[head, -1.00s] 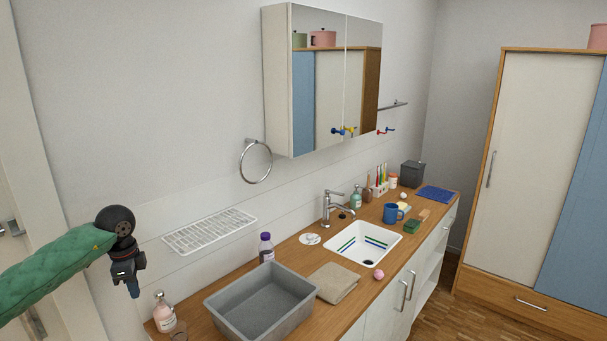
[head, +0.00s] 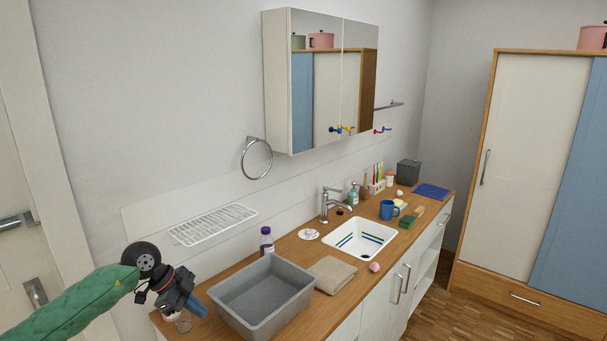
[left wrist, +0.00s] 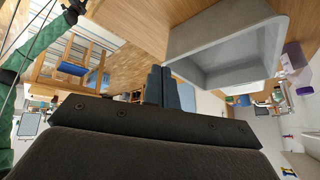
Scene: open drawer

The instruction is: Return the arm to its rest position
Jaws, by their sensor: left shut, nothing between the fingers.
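My left gripper (head: 200,306) is at the lower left of the head view, at the end of my green-sleeved left arm. It is just left of the grey basin (head: 228,313), in front of the counter's left end, and partly covers a bottle there. In the left wrist view its blue fingers (left wrist: 162,88) are closed together with nothing between them, and the grey basin also shows (left wrist: 186,50) at upper right. My right gripper cannot be made out in the head view.
The wooden counter (head: 294,250) carries a folded beige towel (head: 334,274), a purple-capped bottle (head: 266,241), a white sink (head: 345,246) and a blue mug (head: 388,210). A wire rack (head: 213,225) and a towel ring (head: 257,158) are on the wall above. A mirror cabinet (head: 278,85) hangs higher.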

